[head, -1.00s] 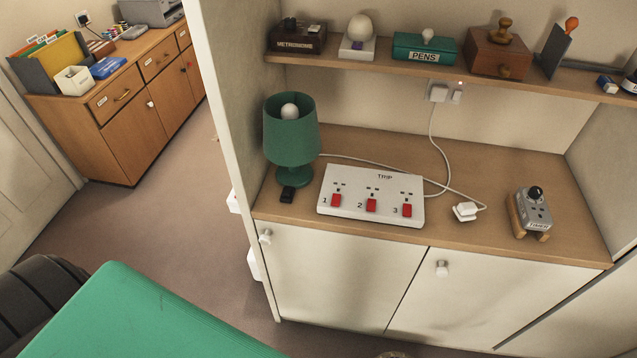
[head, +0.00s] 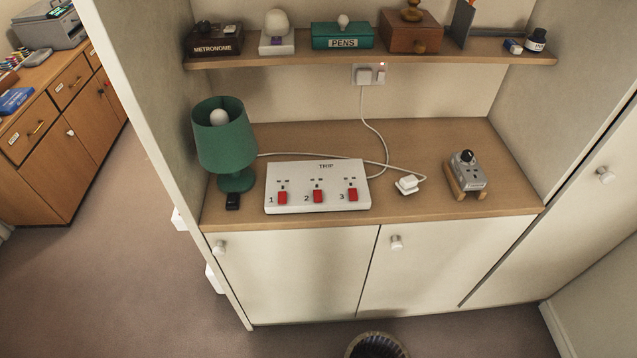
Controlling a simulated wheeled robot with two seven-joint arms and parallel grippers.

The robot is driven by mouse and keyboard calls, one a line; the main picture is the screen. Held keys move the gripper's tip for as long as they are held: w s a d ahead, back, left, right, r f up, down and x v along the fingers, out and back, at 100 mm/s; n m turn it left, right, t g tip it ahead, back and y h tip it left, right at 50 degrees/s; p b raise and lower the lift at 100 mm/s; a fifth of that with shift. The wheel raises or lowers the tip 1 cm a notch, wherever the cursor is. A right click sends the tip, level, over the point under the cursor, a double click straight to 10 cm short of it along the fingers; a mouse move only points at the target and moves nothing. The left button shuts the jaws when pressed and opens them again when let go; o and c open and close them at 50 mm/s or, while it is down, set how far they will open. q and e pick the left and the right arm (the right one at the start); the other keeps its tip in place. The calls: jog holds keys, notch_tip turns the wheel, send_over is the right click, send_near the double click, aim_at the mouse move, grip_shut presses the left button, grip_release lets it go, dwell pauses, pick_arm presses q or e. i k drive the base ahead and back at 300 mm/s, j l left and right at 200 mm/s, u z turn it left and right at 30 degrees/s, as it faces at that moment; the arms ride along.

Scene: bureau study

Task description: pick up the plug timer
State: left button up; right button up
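The plug timer (head: 467,170) is a small grey box with a black dial on top and a socket face. It rests tilted on a wooden stand (head: 456,186) at the right end of the alcove's wooden counter (head: 420,209). It stands apart from the white plug (head: 407,184) to its left. Neither of my grippers shows in the head view.
A white power strip (head: 316,203) with three red switches lies mid-counter, with a cable behind it. A green lamp (head: 225,140) stands at the left. A loaded shelf (head: 370,54) overhangs the back. A bin (head: 377,345) stands on the floor in front.

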aim_at(470, 177)
jog(key=k+l+u, duration=0.1)
jog(key=l+u, duration=0.25)
jog(key=k+l+u, duration=0.15)
jog(key=l+u, duration=0.2)
